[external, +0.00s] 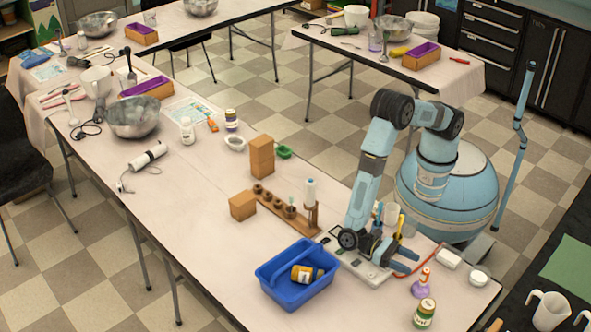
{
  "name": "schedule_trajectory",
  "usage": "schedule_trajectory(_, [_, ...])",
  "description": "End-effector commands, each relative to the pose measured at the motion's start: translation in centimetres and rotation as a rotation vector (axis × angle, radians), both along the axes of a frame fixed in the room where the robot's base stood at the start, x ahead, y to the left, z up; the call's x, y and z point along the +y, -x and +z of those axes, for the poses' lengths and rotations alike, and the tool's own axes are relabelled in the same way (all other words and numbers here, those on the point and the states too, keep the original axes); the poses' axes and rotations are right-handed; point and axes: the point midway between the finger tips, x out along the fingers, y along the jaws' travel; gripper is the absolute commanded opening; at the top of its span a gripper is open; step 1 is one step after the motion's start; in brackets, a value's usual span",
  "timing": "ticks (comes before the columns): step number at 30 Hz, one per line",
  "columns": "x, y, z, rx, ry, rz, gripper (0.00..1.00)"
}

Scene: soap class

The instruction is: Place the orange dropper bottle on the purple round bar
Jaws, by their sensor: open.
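A small orange bottle (425,275) with a pale band stands upright near the right end of the front table. A purple round bar (420,291) is directly below it, and the bottle appears to rest on the bar. My gripper (409,261) is low over the table, just left of the bottle, with its blue fingers pointing right. The fingers are apart and empty, with a small gap to the bottle. Whether the bottle's base fully touches the bar is too small to tell.
A green-labelled jar (424,313) stands in front of the bar. White containers (448,259) sit behind it. A blue caddy (286,295) holding an amber bottle (303,274) is to the left. A wooden rack (272,205) and blocks stand farther left. Cups and tools crowd behind my gripper.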

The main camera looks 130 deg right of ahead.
Motion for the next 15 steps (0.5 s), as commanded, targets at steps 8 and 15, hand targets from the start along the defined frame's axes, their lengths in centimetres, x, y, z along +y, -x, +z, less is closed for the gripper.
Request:
schedule_trajectory(8, [-4.1,-0.8,0.0,0.001,0.0,-0.001,0.59])
schedule_trajectory(15, [-5.1,-1.0,0.0,0.001,0.0,0.0,0.59])
